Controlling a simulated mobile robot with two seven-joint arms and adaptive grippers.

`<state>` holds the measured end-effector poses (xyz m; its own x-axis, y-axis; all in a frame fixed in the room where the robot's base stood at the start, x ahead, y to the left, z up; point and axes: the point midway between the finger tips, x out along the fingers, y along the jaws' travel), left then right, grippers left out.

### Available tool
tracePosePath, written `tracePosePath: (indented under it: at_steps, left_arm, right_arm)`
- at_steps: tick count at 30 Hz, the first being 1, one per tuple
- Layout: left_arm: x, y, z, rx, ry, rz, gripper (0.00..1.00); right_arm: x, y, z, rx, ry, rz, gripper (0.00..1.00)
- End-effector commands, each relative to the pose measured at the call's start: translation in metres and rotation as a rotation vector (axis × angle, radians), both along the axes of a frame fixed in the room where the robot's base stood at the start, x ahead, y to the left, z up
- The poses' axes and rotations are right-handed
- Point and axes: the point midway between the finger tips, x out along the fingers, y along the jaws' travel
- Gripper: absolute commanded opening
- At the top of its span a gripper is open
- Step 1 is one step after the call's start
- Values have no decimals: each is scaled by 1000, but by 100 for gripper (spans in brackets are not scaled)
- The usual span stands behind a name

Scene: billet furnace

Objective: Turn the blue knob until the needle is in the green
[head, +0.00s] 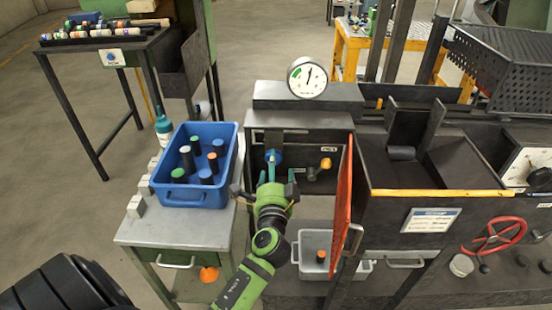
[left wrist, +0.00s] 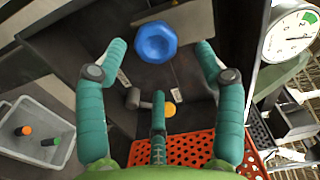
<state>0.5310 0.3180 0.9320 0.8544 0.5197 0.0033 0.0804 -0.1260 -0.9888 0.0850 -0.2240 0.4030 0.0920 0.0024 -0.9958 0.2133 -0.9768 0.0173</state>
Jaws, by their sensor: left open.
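The blue knob (head: 273,156) is on the dark front panel of the furnace unit. In the left wrist view the faceted blue knob (left wrist: 156,41) lies between and slightly beyond my finger tips. My left gripper (head: 272,172) is open in front of it, and its teal fingers (left wrist: 160,62) stand apart on either side without visible contact. The round white gauge (head: 307,78) stands on top of the unit. Its needle points nearly straight up, outside the green band at the dial's upper left. The gauge (left wrist: 291,36) also shows in the wrist view. My right gripper is not in view.
An orange-yellow knob (head: 325,163) sits right of the blue one. An open orange perforated door (head: 342,205) stands close on the right. A blue bin (head: 184,198) with several cylinders is on the left cart. A grey bin (head: 309,238) sits below.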

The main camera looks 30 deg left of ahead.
Motion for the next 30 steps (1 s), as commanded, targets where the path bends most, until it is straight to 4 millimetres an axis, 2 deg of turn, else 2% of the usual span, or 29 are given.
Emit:
tracePosePath:
  at_steps: [4,10,27,30]
  left_arm:
    - [-26,-17,0,-1,0,-1,69]
    - [-45,-29,0,1,-1,-3,69]
    - [-49,-32,1,2,-3,-3,69]
    - [-48,-33,-5,-6,8,-10,69]
  right_arm:
    - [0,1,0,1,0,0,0]
    - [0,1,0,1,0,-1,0]
    - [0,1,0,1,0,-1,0]
    - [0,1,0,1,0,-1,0]
